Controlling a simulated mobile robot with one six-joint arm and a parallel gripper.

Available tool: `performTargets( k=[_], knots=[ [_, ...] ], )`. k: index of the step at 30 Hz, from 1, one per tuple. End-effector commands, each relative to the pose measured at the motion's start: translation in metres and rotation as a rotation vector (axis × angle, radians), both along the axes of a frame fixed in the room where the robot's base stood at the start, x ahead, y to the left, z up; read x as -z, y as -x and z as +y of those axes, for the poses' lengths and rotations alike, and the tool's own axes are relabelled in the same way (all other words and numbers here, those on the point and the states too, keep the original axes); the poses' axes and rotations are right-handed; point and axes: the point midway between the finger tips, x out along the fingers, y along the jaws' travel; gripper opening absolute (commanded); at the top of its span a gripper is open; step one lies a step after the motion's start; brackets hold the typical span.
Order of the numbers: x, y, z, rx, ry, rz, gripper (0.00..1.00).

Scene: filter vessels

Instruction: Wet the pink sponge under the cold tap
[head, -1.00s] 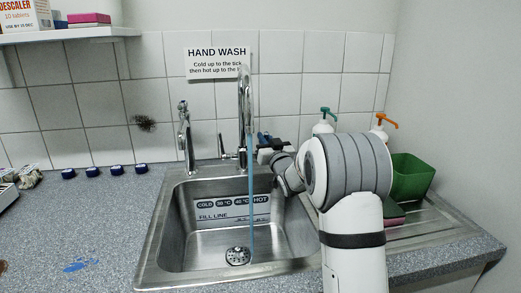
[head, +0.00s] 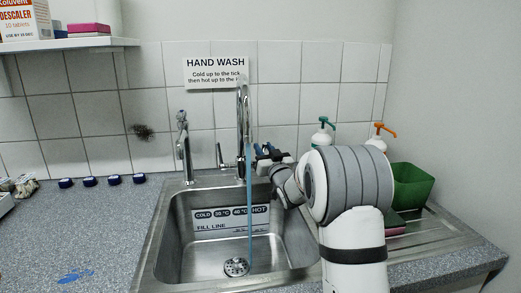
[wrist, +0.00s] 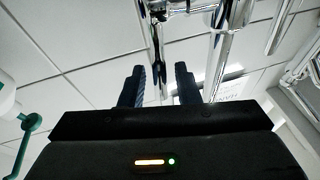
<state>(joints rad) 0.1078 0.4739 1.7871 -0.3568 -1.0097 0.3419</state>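A flat pink block (head: 394,230), seemingly a sponge, lies on the drainer at the right, partly hidden behind my arm. A pink block (head: 88,28) with a blue-grey base also lies on the shelf; I cannot tell which is the task's sponge. The chrome mixer tap (head: 241,115) stands behind the sink, and a blue water stream (head: 249,205) falls from its spout. My gripper (head: 258,152) is just right of the tap. In the wrist view my gripper (wrist: 160,84) is open and empty, with a chrome tap lever (wrist: 156,45) beyond the fingertips, roughly between them.
The steel sink (head: 180,235) has a fill-line label (head: 232,218) and an open-looking drain (head: 236,266). A second tap (head: 183,150) stands left. Pump bottles (head: 322,138) and a green tub (head: 412,187) are at the right. Several blue caps (head: 89,182) sit on the left counter.

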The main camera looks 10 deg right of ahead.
Motion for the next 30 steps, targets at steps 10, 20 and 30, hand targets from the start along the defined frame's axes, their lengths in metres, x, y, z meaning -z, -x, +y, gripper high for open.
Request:
performTargets(
  k=[10,20,30],
  knots=[
    [0.015,0.052,-0.011,0.001,0.001,0.000,0.29],
    [0.019,0.069,-0.014,0.000,0.001,-0.001,0.29],
    [0.011,0.073,-0.014,0.025,0.013,0.049,0.29]
  ],
)
